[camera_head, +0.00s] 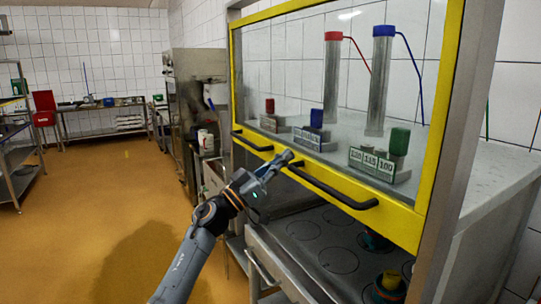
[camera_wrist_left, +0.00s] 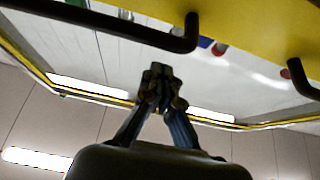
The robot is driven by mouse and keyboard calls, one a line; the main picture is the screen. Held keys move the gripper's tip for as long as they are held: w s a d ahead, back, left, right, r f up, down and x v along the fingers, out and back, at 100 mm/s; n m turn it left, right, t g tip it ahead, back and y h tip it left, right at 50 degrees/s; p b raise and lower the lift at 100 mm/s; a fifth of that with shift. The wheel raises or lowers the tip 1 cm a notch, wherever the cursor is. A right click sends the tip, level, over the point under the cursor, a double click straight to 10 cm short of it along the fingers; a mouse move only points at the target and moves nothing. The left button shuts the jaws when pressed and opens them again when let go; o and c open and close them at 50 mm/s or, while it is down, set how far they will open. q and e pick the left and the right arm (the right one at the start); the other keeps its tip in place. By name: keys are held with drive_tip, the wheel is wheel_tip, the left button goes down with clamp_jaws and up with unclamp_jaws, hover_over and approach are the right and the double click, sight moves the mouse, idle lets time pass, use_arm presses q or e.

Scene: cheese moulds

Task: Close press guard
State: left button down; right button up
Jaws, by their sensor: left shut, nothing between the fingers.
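The press guard is a clear pane in a yellow frame (camera_head: 400,226), standing in front of the press table. Its lower yellow rail carries two black handles, a left one (camera_head: 252,142) and a right one (camera_head: 330,190). My left gripper (camera_head: 284,159) is shut and empty, in front of the lower rail near the left end of the right handle. In the left wrist view its closed fingertips (camera_wrist_left: 161,75) point toward the pane, between the two handles (camera_wrist_left: 150,32). I cannot tell whether it touches the rail. My right gripper is not in view.
Behind the pane stand two metal cylinders with a red cap (camera_head: 332,85) and a blue cap (camera_head: 378,85), and small weights (camera_head: 375,162). Floor at left is clear.

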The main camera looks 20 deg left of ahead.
use_arm(q)
wheel_tip(320, 180, down, 2)
drive_tip(key=shift+w+f, duration=0.1)
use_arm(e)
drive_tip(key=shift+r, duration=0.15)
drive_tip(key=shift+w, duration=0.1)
